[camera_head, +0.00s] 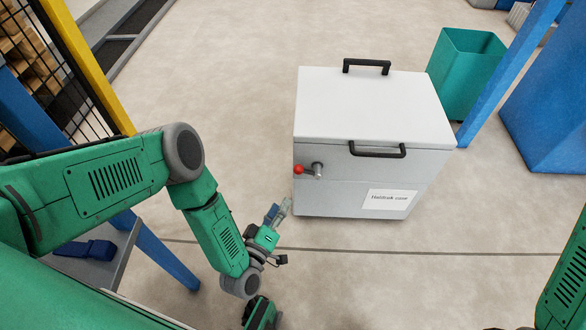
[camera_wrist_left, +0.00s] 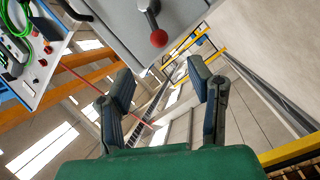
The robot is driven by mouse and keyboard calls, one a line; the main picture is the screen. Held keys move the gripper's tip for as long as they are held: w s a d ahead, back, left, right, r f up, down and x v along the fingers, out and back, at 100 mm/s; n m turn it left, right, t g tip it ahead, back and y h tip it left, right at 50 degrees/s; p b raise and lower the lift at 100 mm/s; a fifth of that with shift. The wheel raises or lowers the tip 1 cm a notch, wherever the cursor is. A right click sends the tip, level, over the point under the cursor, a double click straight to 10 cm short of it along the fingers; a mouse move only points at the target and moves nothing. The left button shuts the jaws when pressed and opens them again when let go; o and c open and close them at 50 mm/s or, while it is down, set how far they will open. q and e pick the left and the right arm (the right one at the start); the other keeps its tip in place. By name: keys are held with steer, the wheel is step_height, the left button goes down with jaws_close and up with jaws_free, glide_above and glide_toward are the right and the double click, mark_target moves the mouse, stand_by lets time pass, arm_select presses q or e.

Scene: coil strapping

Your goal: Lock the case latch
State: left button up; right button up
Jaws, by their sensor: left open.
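The case (camera_head: 360,165) is a light grey box with a white lid (camera_head: 370,105), standing on the floor in the head view. The lid appears closed. The case latch (camera_head: 318,170) is on its front face at the upper left: a metal pivot with a short lever ending in a red ball knob (camera_head: 299,169), which points left. In the left wrist view the red knob (camera_wrist_left: 159,39) hangs near the top centre, beyond the fingertips. My left gripper (camera_head: 281,208) is open and empty, below and left of the knob, apart from it. It also shows in the wrist view (camera_wrist_left: 161,80). My right gripper is out of view.
A black handle (camera_head: 377,151) is on the case front, another (camera_head: 366,66) at the back of the lid. A teal bin (camera_head: 465,75) and blue post (camera_head: 510,65) stand right. A grey bench (camera_head: 100,265) is below my left arm. The floor before the case is clear.

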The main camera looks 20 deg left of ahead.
mark_target(299, 170)
arm_select(q)
steer(key=w+b, duration=0.1)
steer(key=w, duration=0.3)
steer(key=w+b, duration=0.2)
steer(key=w, duration=0.2)
steer(key=w+d+b, duration=0.1)
steer(key=w, duration=0.3)
steer(key=shift+w, duration=0.3)
steer(key=shift+w+d+r+b, duration=0.1)
steer(key=shift+w+d+b, duration=0.1)
steer(key=shift+w+b, duration=0.25)
steer(key=shift+a, duration=0.1)
steer(key=shift+a, duration=0.1)
steer(key=shift+a, duration=0.1)
jaws_close()
